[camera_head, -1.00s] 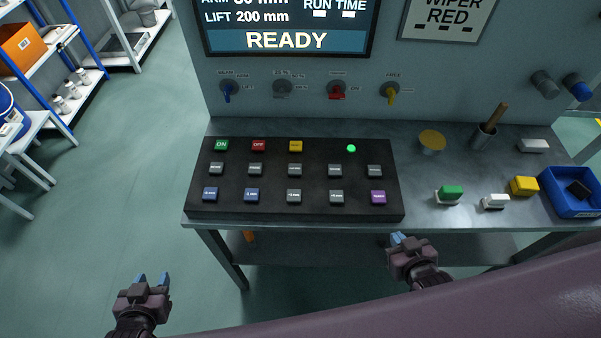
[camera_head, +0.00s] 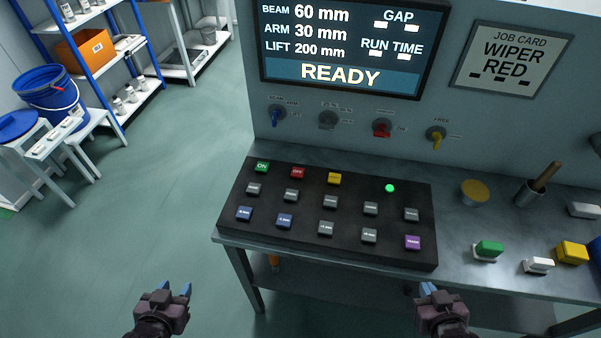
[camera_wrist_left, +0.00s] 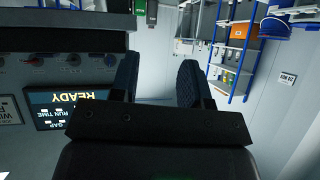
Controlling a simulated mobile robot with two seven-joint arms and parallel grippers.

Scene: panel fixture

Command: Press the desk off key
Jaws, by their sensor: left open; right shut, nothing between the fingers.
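The red OFF key (camera_head: 297,172) sits in the back row of the black key panel (camera_head: 300,247) on the desk, between the green ON key (camera_head: 262,167) and a yellow key (camera_head: 334,178). A green light (camera_head: 390,188) glows at the panel's back right. My left gripper (camera_head: 175,289) is open and empty, in front of and left of the desk, well short of the panel; its fingers (camera_wrist_left: 158,85) also show apart in the left wrist view. My right gripper (camera_head: 429,290) is shut and empty, near the desk's front edge below the purple key (camera_head: 413,242).
The screen (camera_head: 350,45) reads READY. Several coloured knobs, including a red one (camera_head: 382,129), stick out of the wall behind the panel.

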